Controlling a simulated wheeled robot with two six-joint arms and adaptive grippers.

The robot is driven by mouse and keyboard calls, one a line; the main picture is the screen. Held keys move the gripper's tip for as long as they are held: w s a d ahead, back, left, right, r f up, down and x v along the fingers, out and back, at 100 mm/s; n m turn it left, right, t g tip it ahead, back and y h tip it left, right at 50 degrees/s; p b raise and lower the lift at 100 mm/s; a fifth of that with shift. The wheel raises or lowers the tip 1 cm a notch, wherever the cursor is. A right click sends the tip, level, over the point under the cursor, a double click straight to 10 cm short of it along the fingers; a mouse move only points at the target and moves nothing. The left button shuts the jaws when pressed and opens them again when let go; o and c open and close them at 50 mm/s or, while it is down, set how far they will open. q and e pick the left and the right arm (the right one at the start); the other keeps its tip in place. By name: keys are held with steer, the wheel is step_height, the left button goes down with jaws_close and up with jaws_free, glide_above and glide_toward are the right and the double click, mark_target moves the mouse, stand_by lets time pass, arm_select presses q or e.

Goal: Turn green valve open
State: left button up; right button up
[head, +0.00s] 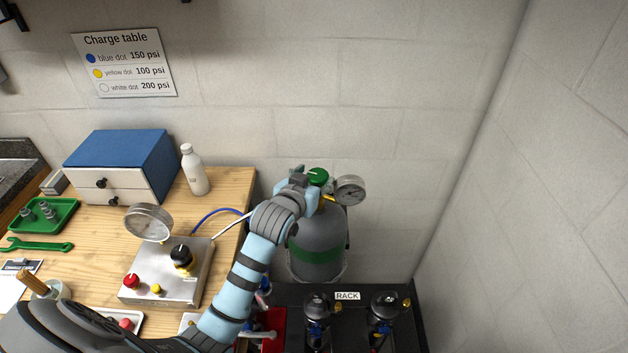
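The green valve (318,176) is a round knob with a pale mark on top. It sits on a grey gas cylinder (318,268) with a green band, against the back wall. A round pressure gauge (350,189) is just right of the valve. My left gripper (304,186) is at the cylinder's top, at the left side of the green valve. The gripper's own body hides most of its fingers, so I cannot tell whether they touch the valve or how far apart they are. My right gripper is not in view.
A wooden bench (232,188) on the left holds a control box (150,287) with a gauge and knobs, a white bottle (194,170) and a blue-topped drawer box (118,160). A black rack (347,296) with several shock bodies stands in front of the cylinder. Bare wall lies to the right.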

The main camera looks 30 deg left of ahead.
arm_select(q)
steer(key=shift+o, duration=0.2)
steer(key=shift+f, duration=0.1)
steer(key=a+v, duration=0.1)
steer(key=v, duration=0.7)
steer(key=shift+d, duration=0.45)
